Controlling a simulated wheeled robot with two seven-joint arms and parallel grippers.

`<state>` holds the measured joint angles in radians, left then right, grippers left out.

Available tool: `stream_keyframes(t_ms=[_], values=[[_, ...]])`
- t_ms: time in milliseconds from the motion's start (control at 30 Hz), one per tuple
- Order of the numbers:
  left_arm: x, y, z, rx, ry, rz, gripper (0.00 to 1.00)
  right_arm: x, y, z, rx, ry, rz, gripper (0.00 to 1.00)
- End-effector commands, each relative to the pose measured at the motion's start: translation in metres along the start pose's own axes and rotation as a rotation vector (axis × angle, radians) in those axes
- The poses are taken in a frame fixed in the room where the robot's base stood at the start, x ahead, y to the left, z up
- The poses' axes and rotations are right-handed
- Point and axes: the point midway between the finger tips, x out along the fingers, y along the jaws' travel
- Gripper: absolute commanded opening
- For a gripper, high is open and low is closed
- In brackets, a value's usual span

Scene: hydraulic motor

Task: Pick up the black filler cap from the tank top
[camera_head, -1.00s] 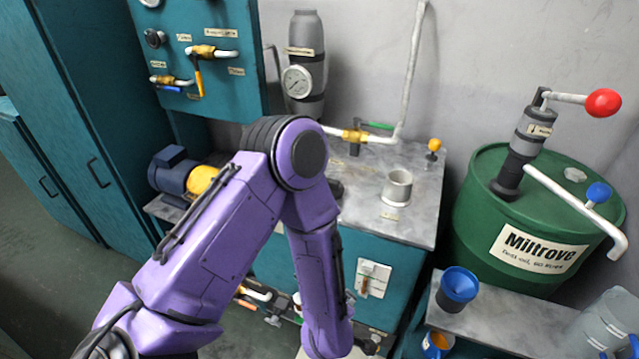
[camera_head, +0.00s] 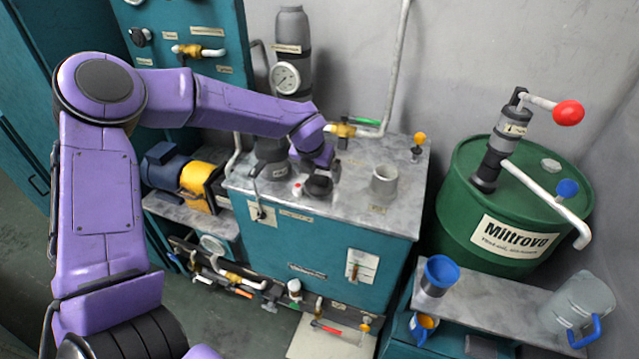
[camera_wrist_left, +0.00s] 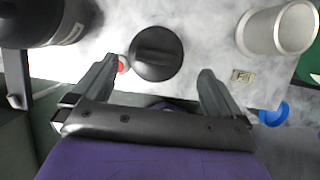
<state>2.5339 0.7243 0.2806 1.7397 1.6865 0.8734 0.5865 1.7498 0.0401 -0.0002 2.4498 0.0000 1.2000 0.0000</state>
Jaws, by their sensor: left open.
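The black filler cap (camera_head: 318,187) is a round dark knob on the grey marbled tank top (camera_head: 350,207). In the left wrist view the cap (camera_wrist_left: 156,53) has a raised bar across it and lies just beyond the fingertips. My left gripper (camera_wrist_left: 157,68) is open and empty, with the cap roughly centred between the lines of its two fingers. In the head view my left gripper (camera_head: 316,168) is small and partly hidden by my wrist, close behind and above the cap. My right gripper is not in view.
A pale grey open cylinder (camera_head: 384,181) stands right of the cap. A dark grey cylindrical housing (camera_head: 271,158) stands left of it, with a small red-topped item (camera_head: 297,189) between. A yellow-knobbed fitting (camera_head: 418,146) is at the back right. A green drum (camera_head: 470,175) stands farther right.

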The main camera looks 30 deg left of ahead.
Motion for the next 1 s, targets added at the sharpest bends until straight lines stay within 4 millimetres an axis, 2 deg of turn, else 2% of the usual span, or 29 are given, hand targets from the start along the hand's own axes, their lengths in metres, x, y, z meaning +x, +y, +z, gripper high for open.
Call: stream_keyframes(t_ms=[167,300,533,567,600,700,1000], values=[[0.026,0.003,0.005,0.001,0.004,0.005,1.0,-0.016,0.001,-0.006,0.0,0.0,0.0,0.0],[0.049,0.003,0.005,0.002,0.003,0.003,1.0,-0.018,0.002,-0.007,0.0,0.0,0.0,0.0],[0.053,0.003,0.005,0.002,0.0,0.002,1.0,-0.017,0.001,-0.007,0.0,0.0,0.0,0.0],[0.053,0.003,0.005,0.002,0.0,0.002,0.97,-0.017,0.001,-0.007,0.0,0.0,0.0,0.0],[0.053,0.003,0.005,0.002,0.0,0.002,0.84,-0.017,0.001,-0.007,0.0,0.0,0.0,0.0],[0.053,0.003,0.005,0.002,0.0,0.002,0.54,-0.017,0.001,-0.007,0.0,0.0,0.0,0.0],[0.051,0.003,0.006,0.002,-0.001,0.002,0.54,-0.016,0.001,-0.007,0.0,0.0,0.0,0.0]])
